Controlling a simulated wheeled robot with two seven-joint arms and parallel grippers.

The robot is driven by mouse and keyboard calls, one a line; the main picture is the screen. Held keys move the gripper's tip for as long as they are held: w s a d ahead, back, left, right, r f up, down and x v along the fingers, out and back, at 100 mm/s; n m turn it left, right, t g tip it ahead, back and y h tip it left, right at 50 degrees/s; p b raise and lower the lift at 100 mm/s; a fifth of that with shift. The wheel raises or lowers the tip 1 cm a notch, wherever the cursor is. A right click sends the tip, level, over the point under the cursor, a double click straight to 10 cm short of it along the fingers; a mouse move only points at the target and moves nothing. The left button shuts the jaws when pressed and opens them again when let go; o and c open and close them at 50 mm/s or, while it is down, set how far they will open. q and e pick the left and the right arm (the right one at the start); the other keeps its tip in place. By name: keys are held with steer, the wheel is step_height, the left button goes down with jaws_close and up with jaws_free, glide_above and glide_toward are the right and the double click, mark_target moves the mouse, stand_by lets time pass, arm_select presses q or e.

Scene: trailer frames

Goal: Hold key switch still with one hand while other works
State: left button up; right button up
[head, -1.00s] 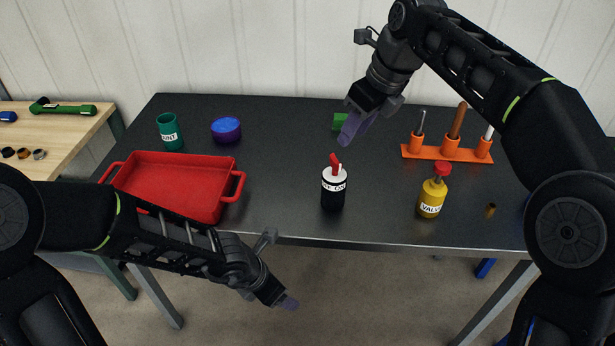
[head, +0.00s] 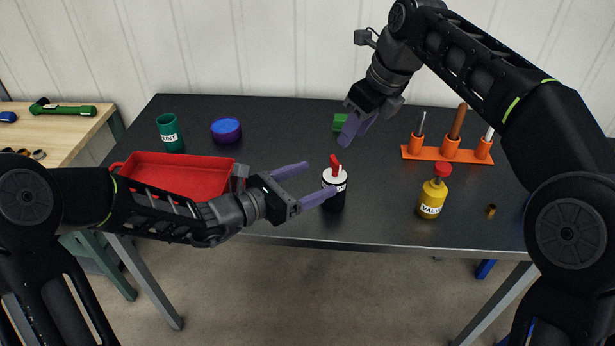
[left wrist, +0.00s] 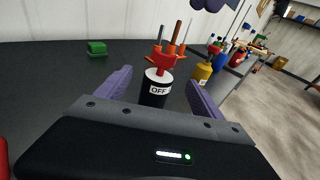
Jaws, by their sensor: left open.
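The key switch (head: 336,186) is a black upright cylinder with a white top and a red key, near the table's front edge. In the left wrist view the key switch (left wrist: 157,88) shows an "OFF" label and stands ahead, between my two fingers. My left gripper (head: 320,180) is open, just left of the switch, with one purple finger overlapping its front in the head view. I cannot tell whether that finger touches it. My right gripper (head: 354,131) hangs above and behind the switch, pointing down, apart from it. Its jaw gap is unclear.
A yellow valve bottle (head: 433,197) with a red top stands to the right. An orange rack (head: 420,153) holds tools behind it. A red tray (head: 180,175) lies left, partly behind my left arm.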

mark_target(335, 204)
arm_select(q)
steer(key=shift+s+a+r+m+h, duration=0.1)
steer(key=shift+a+r+m+h, duration=0.15)
steer(key=shift+r+m+h, duration=0.45)
steer(key=shift+f, duration=0.15)
steer(key=shift+f, duration=0.1)
steer(key=shift+n, duration=0.3)
step_height(335, 204, down, 7)
steer(key=shift+f, duration=0.1)
steer(key=x, duration=0.7)
steer(key=shift+d+f, duration=0.2)
steer(key=shift+f, duration=0.05)
steer(key=shift+c, duration=0.5)
steer(key=c, duration=1.5)
